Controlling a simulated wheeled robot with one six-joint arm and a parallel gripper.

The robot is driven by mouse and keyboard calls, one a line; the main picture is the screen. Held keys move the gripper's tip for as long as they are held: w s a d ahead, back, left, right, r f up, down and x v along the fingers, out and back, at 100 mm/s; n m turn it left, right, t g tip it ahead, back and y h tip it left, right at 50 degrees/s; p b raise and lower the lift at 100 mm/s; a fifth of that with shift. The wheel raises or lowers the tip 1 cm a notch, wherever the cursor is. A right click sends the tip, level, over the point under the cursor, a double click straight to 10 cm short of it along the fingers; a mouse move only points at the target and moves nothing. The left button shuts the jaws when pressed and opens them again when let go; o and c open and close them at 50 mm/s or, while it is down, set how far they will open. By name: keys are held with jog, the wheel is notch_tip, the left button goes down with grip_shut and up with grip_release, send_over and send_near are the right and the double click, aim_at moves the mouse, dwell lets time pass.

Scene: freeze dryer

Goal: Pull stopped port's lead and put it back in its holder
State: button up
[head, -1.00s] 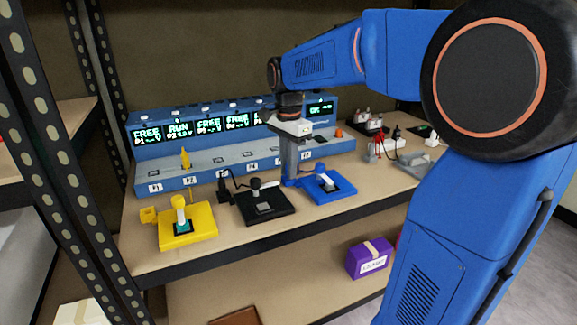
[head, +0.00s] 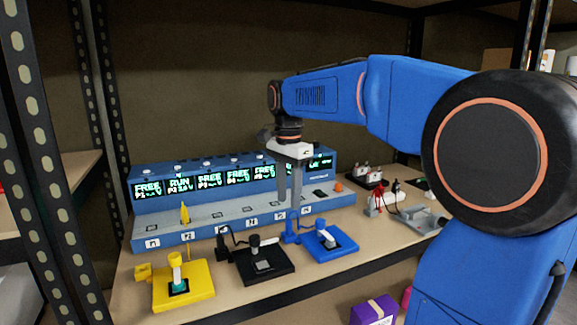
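A yellow lead plug (head: 185,214) stands in port P2. A blue lead plug (head: 291,231) stands upright at the left side of the blue holder (head: 336,252). My gripper (head: 290,202) is above and behind that plug, pointing down in front of the station. Its two fingers look apart with nothing between them. The station's right ports are partly behind the fingers.
A black holder (head: 278,268) with a black plug (head: 222,243) at its left and a yellow holder (head: 200,292) stand on the shelf's front. Red-clipped equipment (head: 378,197) and a grey device (head: 420,217) stand at right. A purple box (head: 375,312) is below.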

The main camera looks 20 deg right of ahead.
notch_tip(320, 180, up, 9)
jog(key=shift+f, duration=0.15)
jog(key=s+a+f+n+t, duration=0.1)
jog(key=s+f+n+t, duration=0.3)
jog(key=s+f+n, duration=1.1)
jog(key=s+f, duration=1)
jog(key=s, duration=0.1)
jog(key=shift+a+t, duration=0.3)
jog(key=shift+t, duration=0.1)
jog(key=shift+o, duration=0.6)
